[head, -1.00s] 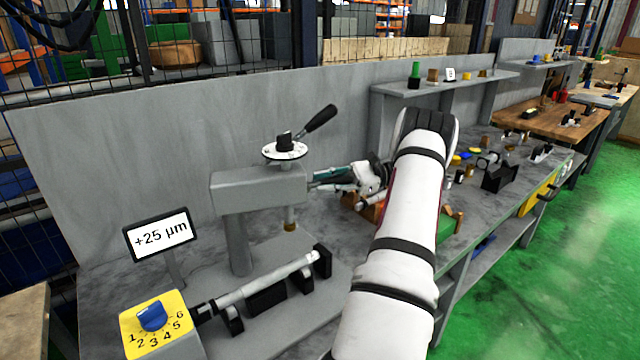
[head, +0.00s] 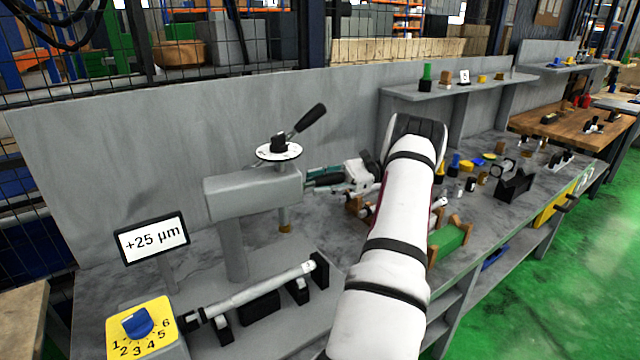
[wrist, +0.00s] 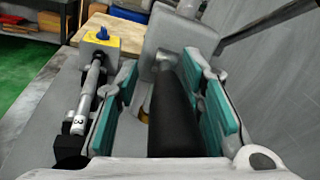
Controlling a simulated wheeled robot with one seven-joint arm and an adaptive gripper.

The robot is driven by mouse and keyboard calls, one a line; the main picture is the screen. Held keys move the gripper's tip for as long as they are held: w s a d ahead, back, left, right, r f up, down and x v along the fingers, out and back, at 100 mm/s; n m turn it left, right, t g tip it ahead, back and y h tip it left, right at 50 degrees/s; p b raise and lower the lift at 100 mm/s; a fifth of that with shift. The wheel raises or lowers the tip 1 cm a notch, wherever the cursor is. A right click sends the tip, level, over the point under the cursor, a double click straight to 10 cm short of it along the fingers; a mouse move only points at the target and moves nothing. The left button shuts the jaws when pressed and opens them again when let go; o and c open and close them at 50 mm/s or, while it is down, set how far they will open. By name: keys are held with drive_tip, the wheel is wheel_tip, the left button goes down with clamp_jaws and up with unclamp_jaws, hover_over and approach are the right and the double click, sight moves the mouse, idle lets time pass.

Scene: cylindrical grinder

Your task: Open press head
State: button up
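The grey press head (head: 250,190) sits on a post on the bench, with a white disc (head: 279,151) and a black-gripped lever (head: 308,122) on top. My gripper (head: 318,179) is at the head's right end, its teal finger pads apart. In the wrist view, a dark cylindrical handle (wrist: 175,115) lies between the pads of my gripper (wrist: 160,72) and runs from a grey block towards the camera. A gap shows on its left side; contact on its right cannot be told. The press head appears closed.
Below the head, a shaft (head: 250,290) rests on black supports. A yellow selector box (head: 150,345) and a "+25 µm" display (head: 152,238) stand at left. Wooden and green blocks (head: 450,240) lie right of my arm. A grey back panel (head: 120,150) closes off the rear.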

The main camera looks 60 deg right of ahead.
sight(345, 178)
idle(0.3)
drive_tip(key=shift+v, duration=3.75)
